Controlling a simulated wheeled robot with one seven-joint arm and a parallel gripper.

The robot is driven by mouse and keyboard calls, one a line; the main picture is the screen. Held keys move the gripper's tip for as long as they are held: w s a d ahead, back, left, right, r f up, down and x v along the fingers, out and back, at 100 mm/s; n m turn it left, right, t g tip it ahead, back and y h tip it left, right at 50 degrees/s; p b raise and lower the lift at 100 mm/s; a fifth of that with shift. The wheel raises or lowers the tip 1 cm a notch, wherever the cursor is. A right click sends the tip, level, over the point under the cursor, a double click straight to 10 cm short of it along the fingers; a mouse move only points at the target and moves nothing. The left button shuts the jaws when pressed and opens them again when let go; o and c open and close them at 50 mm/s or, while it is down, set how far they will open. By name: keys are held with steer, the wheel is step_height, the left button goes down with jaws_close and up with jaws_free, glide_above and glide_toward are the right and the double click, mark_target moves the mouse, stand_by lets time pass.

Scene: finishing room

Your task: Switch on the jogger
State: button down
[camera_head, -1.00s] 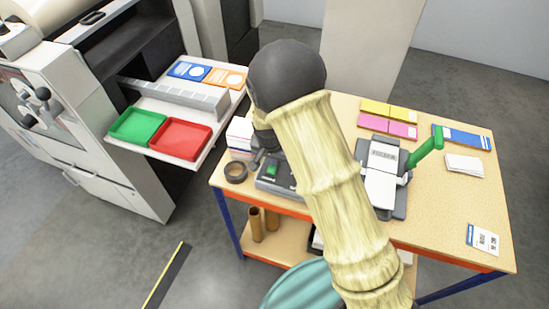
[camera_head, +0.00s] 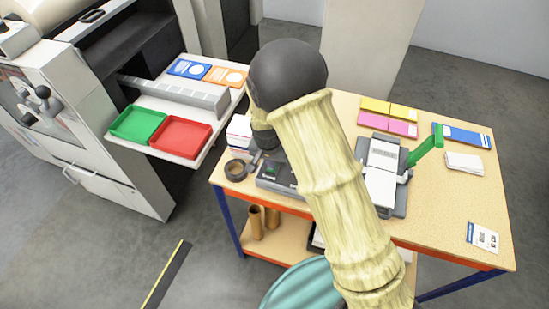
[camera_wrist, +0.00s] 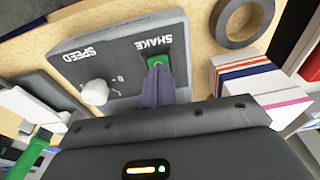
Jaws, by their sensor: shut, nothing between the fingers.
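The jogger's grey control panel (camera_wrist: 120,50) fills the upper middle of the wrist view, with the words SHAKE and SPEED upside down. Its green SHAKE switch (camera_wrist: 158,62) is partly covered by my fingertips. The white SPEED knob (camera_wrist: 95,92) is beside it. In the head view the jogger (camera_head: 276,178) is near the table's front left, largely hidden by my arm. My gripper (camera_wrist: 160,75) is shut and empty, with its tips at the switch; whether they touch or press it I cannot tell. It also shows in the head view (camera_head: 254,157), mostly hidden.
A brown tape roll (camera_wrist: 240,20) and a paper stack (camera_wrist: 245,85) are close to the jogger. A device with a green lever (camera_head: 426,146) stands on the table to the right. A shelf with green and red trays (camera_head: 181,137) is at left.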

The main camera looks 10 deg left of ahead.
mark_target(271, 171)
steer(key=shift+s+d+r, duration=0.1)
steer(key=shift+s+d, duration=0.05)
steer(key=shift+r+p, duration=0.35)
steer(key=shift+r, duration=0.05)
steer(key=r, duration=0.1)
steer(key=r+p, duration=0.2)
steer(key=shift+s+r, duration=0.25)
steer(key=shift+r, duration=0.05)
steer(key=shift+s+r+b, duration=0.1)
steer(key=shift+r+b, duration=0.2)
steer(key=shift+r, duration=0.05)
step_height(271, 171, up, 9)
steer(key=s+b, duration=0.2)
steer(key=shift+a+f, duration=0.2)
